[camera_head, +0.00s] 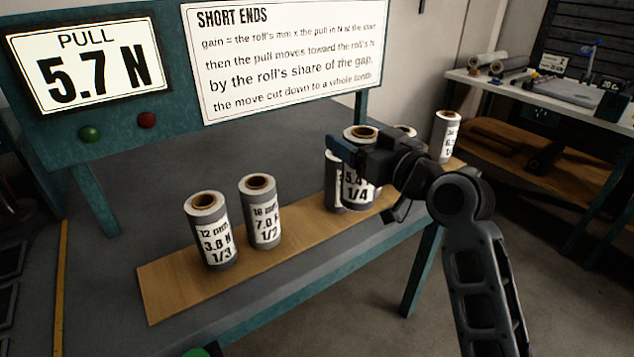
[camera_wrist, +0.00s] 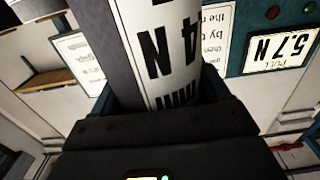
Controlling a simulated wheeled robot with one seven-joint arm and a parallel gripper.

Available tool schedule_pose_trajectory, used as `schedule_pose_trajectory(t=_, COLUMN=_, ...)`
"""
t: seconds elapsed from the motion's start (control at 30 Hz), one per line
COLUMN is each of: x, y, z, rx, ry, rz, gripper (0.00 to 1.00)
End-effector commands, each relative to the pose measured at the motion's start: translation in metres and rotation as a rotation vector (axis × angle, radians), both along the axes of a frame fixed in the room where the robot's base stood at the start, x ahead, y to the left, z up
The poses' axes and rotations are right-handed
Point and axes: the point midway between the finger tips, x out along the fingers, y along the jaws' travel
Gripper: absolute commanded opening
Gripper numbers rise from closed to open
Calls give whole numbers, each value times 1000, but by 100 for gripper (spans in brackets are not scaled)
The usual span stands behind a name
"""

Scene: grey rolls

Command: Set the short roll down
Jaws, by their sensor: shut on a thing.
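My gripper (camera_head: 352,155) is shut on a grey roll (camera_head: 362,188) with a white label. The label reads about "5.4" and "1/4" in the head view, partly hidden by my gripper. The same roll (camera_wrist: 165,45) fills the middle of the wrist view, its label showing "4 N" and "mm". It is upright over the wooden board (camera_head: 165,285); I cannot tell whether its base touches the board. Another roll (camera_head: 332,180) stands close behind it on the left, mostly hidden. The display (camera_head: 85,65) reads PULL 5.7 N.
Two rolls stand left on the board: "12 mm, 3.8 N, 1/3" (camera_head: 211,230) and "16, 7.0 N, 1/2" (camera_head: 262,212). A roll (camera_head: 446,137) stands at the far right end, another is partly hidden behind my gripper. The SHORT ENDS sign (camera_head: 290,60) stands behind. Board between left and held rolls is bare.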

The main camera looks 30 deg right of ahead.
Motion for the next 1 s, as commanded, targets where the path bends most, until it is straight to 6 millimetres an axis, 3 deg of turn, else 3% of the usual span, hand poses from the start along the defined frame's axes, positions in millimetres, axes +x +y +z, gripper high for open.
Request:
schedule_pose_trajectory(t=0.2, x=39, y=28, z=-27, rx=0, ry=1, rz=3, gripper=23)
schedule_pose_trajectory(t=0.43, x=69, y=48, z=-48, rx=0, ry=0, rz=1, gripper=23)
schedule_pose_trajectory(t=0.57, x=74, y=52, z=-54, rx=0, ry=-1, rz=0, gripper=23)
schedule_pose_trajectory(t=0.83, x=74, y=51, z=-89, rx=1, ry=1, rz=-1, gripper=23)
schedule_pose_trajectory(t=1.0, x=74, y=52, z=-94, rx=-1, ry=-1, rz=-1, gripper=23)
